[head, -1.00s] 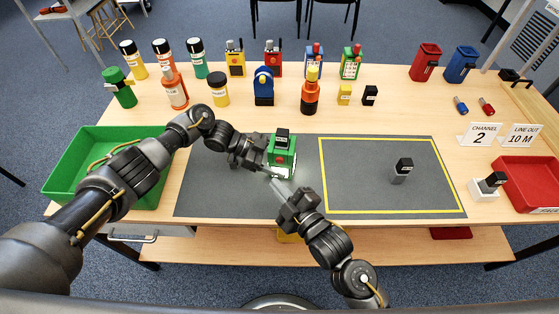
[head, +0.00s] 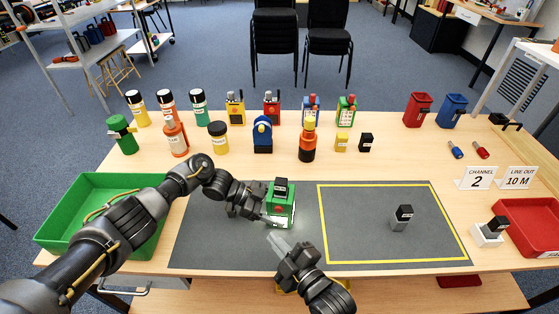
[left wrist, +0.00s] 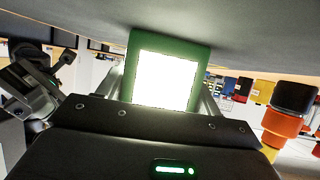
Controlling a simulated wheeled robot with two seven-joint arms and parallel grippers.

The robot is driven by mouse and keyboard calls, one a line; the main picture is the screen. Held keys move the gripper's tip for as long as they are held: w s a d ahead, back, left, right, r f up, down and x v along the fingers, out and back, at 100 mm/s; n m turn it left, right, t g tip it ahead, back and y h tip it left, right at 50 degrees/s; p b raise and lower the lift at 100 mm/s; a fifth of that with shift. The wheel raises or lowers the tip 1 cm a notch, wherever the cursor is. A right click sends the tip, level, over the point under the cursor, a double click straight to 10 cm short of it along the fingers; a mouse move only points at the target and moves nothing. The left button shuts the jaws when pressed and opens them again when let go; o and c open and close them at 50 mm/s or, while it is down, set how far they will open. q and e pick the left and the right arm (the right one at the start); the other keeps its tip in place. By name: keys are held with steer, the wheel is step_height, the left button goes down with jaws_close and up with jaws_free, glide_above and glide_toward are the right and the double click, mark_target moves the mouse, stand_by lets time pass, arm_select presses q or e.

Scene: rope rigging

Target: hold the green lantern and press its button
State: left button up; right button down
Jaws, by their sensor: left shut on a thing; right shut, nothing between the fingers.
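The left wrist view shows the lantern (left wrist: 170,40) between the fingers, with a bright white glowing panel (left wrist: 166,82). White light also shows low on the lantern in the head view. My right gripper (head: 276,242) is shut and empty, just in front of the lantern and apart from it.
The grey mat (head: 220,245) has a yellow outlined area with a black-topped grey object (head: 402,218) in it. A green tray (head: 75,240) stands left, a red tray (head: 535,222) right. Bottles and coloured devices line the back.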

arm_select(q)
steer(key=o, duration=1.2)
steer(key=shift+c, duration=0.2)
steer(key=shift+v, duration=4.5)
